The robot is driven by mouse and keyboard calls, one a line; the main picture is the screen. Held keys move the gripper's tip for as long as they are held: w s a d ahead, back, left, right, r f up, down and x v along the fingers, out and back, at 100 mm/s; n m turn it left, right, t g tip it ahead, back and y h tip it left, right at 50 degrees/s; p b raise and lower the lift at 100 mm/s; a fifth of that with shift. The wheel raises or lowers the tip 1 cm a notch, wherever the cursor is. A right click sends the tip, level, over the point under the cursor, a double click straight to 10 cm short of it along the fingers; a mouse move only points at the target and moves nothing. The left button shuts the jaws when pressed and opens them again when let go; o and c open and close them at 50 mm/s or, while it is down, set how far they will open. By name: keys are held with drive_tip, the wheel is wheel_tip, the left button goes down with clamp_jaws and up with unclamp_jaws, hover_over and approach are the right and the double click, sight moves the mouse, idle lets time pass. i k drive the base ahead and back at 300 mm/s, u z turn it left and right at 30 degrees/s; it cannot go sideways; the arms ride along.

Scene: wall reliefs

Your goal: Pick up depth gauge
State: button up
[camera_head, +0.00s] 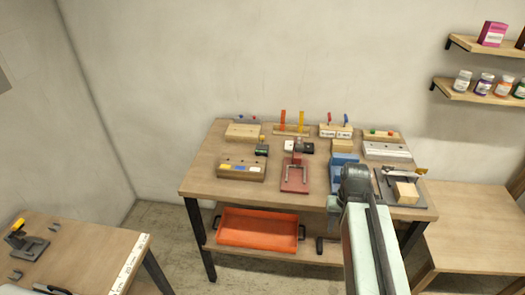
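I cannot tell for certain which item is the depth gauge. A small dark tool with a pale round part (299,146) lies near the middle of the wooden workbench and may be it. A smaller dark and green item (262,147) lies left of it. My arm reaches up from the bottom edge, right of centre, and its grey joint covers part of the bench's front right. The fingers of my gripper do not show, and I see nothing held.
The workbench (215,165) carries a red fixture (295,177), a wooden block with coloured labels (241,170) and a blue item (343,160). An orange tray (257,229) sits on its lower shelf. Another table (88,247) stands at lower left. Wall shelves (480,93) hang at upper right.

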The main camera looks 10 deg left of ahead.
sight(264, 151)
drive_tip(key=u, duration=3.9)
drive_tip(key=k, duration=1.35)
drive_tip(key=z, duration=1.55)
drive_tip(key=i, duration=1.55)
drive_tip(key=u, duration=0.05)
